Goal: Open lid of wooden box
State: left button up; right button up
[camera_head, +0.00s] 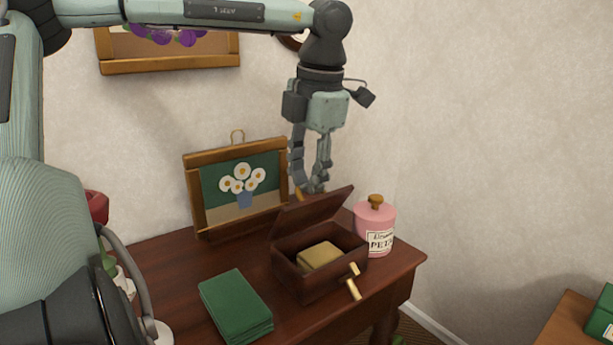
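The dark brown wooden box (306,281) sits on the table with its lid (312,213) raised and tilted back, so the inside shows. A tan block (320,256) lies inside the box. Brass-coloured pieces (353,280) stick out at the box's front right. My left gripper (310,187) points down just above and behind the raised lid, its fingertips close to the lid's upper edge. I cannot tell whether they touch it, or how far apart the tips are. My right gripper is not in view.
The brown table (172,263) also holds a green book (236,305) in front, a framed flower picture (239,188) behind, and a pink jar (375,229) close to the box's right. A wall stands behind. Another wooden surface (575,330) is at the lower right.

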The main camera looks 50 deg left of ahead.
pick_arm(q)
jog(key=shift+a+r, duration=0.15)
jog(key=shift+r, duration=0.1)
jog(key=a+r+p, duration=0.3)
jog(key=a+r, duration=0.3)
jog(key=shift+w, duration=0.25)
dwell(0.7)
jog(key=shift+a, duration=0.1)
notch_tip(320, 180, up, 12)
jog(key=d, duration=0.2)
jog(key=shift+d, duration=0.2)
dwell(0.3)
jog(key=shift+s+f, duration=0.1)
jog(key=shift+f, duration=0.05)
